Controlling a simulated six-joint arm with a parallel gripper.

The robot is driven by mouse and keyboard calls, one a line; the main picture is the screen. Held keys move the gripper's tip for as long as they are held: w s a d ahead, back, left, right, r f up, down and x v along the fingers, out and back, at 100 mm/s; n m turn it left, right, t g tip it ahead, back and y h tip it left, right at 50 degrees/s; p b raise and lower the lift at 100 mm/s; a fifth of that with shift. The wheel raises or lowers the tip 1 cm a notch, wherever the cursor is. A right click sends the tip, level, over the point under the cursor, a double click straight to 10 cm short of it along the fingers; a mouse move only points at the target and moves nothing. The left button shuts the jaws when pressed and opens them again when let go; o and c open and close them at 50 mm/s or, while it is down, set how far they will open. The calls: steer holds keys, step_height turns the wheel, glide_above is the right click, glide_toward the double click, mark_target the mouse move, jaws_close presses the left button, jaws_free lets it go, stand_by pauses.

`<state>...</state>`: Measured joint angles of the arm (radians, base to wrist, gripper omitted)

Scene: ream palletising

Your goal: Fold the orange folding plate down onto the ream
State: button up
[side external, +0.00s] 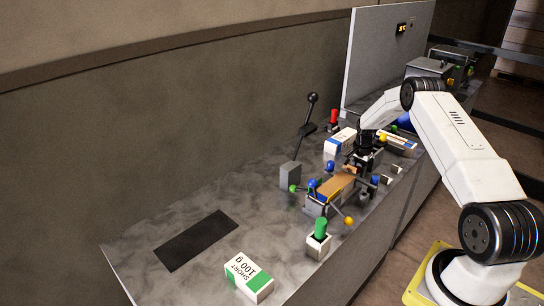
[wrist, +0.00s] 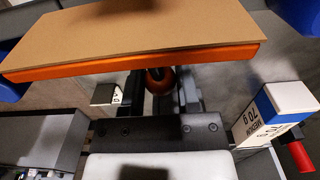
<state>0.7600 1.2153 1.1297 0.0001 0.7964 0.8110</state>
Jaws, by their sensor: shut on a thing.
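The orange folding plate (side external: 336,187) sits at the fixture near the middle of the bench, among blue, green and yellow knobs. In the wrist view the plate (wrist: 130,62) is a broad tan face with a bright orange edge, just beyond my jaws. My gripper (side external: 366,162) is at the plate's far right end. In the wrist view my gripper (wrist: 160,82) is shut on a round orange-red knob (wrist: 158,80) close to the plate's orange edge. The ream under the plate cannot be made out clearly, and I cannot tell the plate's exact angle.
A blue-and-white packet (side external: 340,140) stands behind the fixture; a 70 g packet (wrist: 275,112) is right of my jaws. A black lever (side external: 308,115) rises at the left.

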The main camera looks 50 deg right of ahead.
steer(key=shift+d+r, duration=0.1)
steer(key=shift+r, duration=0.05)
steer(key=shift+d+r, duration=0.2)
steer(key=shift+r, duration=0.55)
steer(key=shift+d+r, duration=0.15)
steer(key=shift+r, duration=1.5)
